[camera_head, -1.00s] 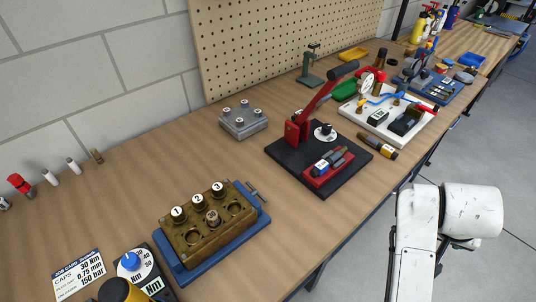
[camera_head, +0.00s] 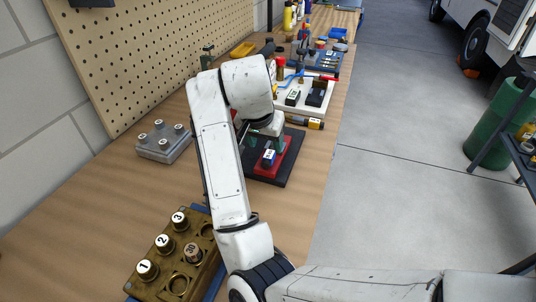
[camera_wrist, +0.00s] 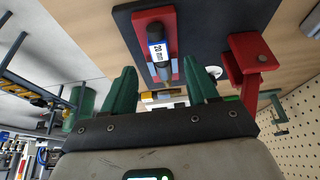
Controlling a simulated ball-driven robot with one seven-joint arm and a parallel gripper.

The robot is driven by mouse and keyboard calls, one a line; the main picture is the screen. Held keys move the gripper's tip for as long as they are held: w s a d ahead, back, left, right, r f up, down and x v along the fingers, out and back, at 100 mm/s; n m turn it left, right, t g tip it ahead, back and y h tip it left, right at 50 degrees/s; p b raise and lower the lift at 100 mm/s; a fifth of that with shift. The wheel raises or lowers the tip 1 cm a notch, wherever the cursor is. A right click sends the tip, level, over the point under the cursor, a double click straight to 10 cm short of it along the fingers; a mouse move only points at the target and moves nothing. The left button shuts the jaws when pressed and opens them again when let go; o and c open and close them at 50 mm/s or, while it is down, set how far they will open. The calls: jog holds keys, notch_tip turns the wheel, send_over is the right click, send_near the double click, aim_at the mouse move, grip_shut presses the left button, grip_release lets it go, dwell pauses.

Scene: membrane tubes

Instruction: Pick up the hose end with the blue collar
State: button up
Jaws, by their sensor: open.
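A dark hose end with a blue-and-white collar (camera_wrist: 157,45), marked 20 mm, lies in a red cradle (camera_wrist: 139,22) on a black base plate. Its collar also shows in the head view (camera_head: 268,158), just below my wrist. My gripper (camera_wrist: 159,68) is open, its two green fingers apart and empty. In the wrist view the hose end's near part lies in line with the gap between the fingertips; I cannot tell how far away it is. In the head view my arm hides most of the gripper and part of the base plate.
A red press bracket (camera_wrist: 250,62) stands close beside the right finger in the wrist view. A brass block with numbered caps (camera_head: 180,262), a grey block (camera_head: 164,141) and a white tray (camera_head: 316,98) stand on the bench. A perforated board (camera_head: 160,50) rises behind.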

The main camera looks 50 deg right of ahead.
aim_at(270, 153)
jog(key=shift+x, duration=3.05)
jog(key=shift+d+r, duration=0.1)
jog(key=shift+d, duration=0.05)
grip_shut()
